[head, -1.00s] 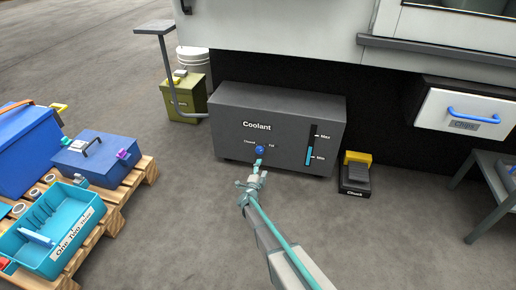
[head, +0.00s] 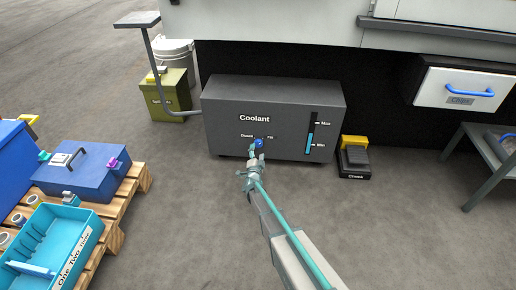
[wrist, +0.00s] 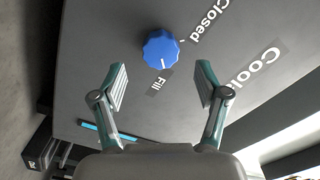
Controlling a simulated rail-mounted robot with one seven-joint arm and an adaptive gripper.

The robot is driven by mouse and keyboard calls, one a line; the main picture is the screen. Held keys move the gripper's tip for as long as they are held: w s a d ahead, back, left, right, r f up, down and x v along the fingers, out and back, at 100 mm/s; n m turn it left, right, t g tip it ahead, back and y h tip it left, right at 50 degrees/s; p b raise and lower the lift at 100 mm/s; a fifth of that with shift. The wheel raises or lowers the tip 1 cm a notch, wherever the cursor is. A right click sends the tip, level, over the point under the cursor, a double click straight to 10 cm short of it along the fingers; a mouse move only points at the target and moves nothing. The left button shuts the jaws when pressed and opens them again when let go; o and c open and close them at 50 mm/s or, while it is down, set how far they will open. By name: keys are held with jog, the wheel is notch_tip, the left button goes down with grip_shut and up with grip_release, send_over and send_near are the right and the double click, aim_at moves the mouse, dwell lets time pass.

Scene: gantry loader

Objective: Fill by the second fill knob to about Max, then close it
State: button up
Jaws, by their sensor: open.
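The dark grey Coolant tank (head: 270,97) stands on the floor under the machine. Its blue knob (head: 259,143) is on the front, between the labels Closed and Fill. In the wrist view the knob (wrist: 160,48) has a white mark on the side facing Fill. The gauge (head: 311,135) shows a teal column between Min and Max; its exact top is hard to read. My gripper (head: 253,155) is just in front of the knob. In the wrist view my gripper (wrist: 162,78) is open and empty, with the knob ahead of its fingertips and apart from them.
A pallet (head: 112,225) with a blue box (head: 83,168) and a teal tray (head: 70,228) is at left. An olive box (head: 165,100) and a black-and-yellow pedal (head: 355,160) flank the tank. The floor before the tank is clear.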

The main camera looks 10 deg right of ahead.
aim_at(258, 145)
jog(key=b+x, duration=0.1)
jog(key=x, duration=0.4)
jog(key=c, duration=1.2)
jog(key=shift+o, duration=0.2)
jog(key=shift+r, duration=0.1)
